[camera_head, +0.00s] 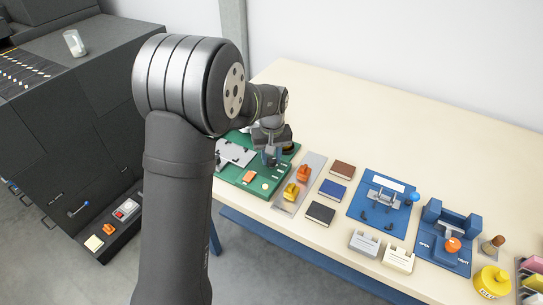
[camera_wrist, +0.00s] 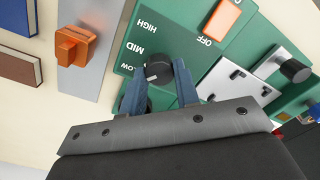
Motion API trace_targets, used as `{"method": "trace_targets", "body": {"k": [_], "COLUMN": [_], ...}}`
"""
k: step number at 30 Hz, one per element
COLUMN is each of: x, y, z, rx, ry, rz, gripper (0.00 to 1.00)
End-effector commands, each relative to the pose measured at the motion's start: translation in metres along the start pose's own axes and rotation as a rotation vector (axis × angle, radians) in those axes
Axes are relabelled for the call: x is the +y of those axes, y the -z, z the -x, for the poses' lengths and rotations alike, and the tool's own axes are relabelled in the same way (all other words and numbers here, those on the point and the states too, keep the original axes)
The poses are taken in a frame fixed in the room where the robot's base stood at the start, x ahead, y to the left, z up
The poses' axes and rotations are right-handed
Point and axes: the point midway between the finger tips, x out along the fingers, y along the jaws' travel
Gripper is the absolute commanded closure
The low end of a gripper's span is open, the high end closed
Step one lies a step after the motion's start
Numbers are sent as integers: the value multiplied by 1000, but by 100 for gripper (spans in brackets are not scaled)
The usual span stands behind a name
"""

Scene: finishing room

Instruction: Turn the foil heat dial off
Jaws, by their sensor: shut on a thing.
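The heat dial (camera_wrist: 158,70) is a black round knob with a light pointer mark, set on a green panel (camera_wrist: 135,62). White words LOW, MID and HIGH are printed beside it in the wrist view. My gripper (camera_wrist: 160,82) has its two blue fingers on either side of the knob and is shut on it. The pointer's exact setting is hard to tell, and part of the panel around the dial is hidden by my fingers. In the head view my gripper (camera_head: 270,158) is down at the green panel (camera_head: 232,170), and the dial itself cannot be made out.
An orange switch (camera_wrist: 222,20) with OFF printed beside it and a grey plate with a black knob (camera_wrist: 295,70) are close by. An orange handle (camera_wrist: 73,45) stands on a grey strip.

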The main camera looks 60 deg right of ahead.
Motion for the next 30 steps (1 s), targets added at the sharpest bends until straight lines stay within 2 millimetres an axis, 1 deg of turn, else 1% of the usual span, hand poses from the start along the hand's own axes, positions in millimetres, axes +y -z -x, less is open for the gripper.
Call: {"method": "trace_targets", "body": {"k": [9, 18, 24, 30], "x": [0, -1, -1, -1], "y": [0, 0, 0, 0], "z": [1, 1, 1, 1], "rx": [-4, -8, -9, -10], "ry": [0, -1, -1, -1], "rz": [297, 529, 628, 680], "gripper": [94, 94, 94, 94]}}
